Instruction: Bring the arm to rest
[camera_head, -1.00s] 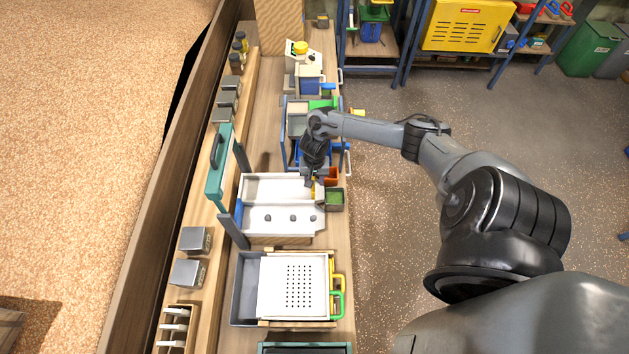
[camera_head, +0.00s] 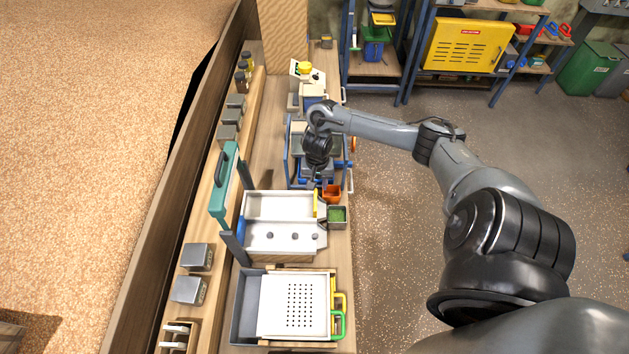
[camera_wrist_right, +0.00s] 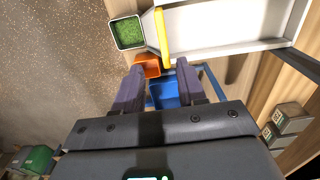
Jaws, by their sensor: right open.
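My right gripper (camera_head: 316,184) hangs over the bench, between the white divided tray and the blue-framed unit. It also shows in the right wrist view (camera_wrist_right: 160,78), where its two dark fingers are apart with nothing held between them. Beyond the fingertips are a small orange bin (camera_wrist_right: 148,66) and a blue bin (camera_wrist_right: 165,93). The white tray (camera_head: 262,205) has a yellow strip (camera_head: 321,204) along its right end and several small grey lumps in its near part. My left gripper is not in view.
A small container of green material (camera_head: 337,215) stands beside the tray. The blue-framed unit (camera_head: 290,165) is partly hidden behind my arm. A perforated white tray (camera_head: 298,304) with yellow and green handles lies nearer. Open floor (camera_head: 400,240) is right of the bench.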

